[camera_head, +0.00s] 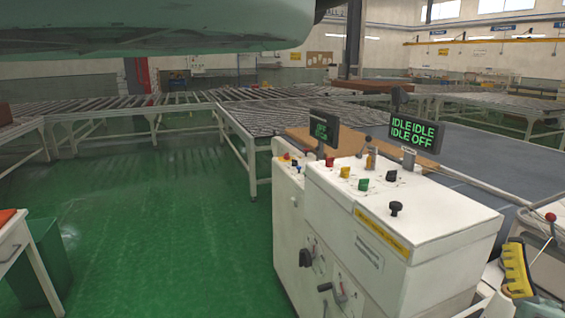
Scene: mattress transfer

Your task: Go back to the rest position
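A white control cabinet (395,205) stands close on the right. Its top carries red, yellow, green and black knobs. A dark screen (413,134) above the cabinet reads IDLE IDLE, IDLE OFF in green. A second, smaller screen (324,130) stands to its left, turned at an angle.
Roller conveyors (160,106) run across the middle distance. A blue-grey table surface (480,160) lies behind the cabinet. A white stand (12,240) with an orange top edge is at the lower left, beside a green bin (48,262). Green floor (165,220) is open left of the cabinet.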

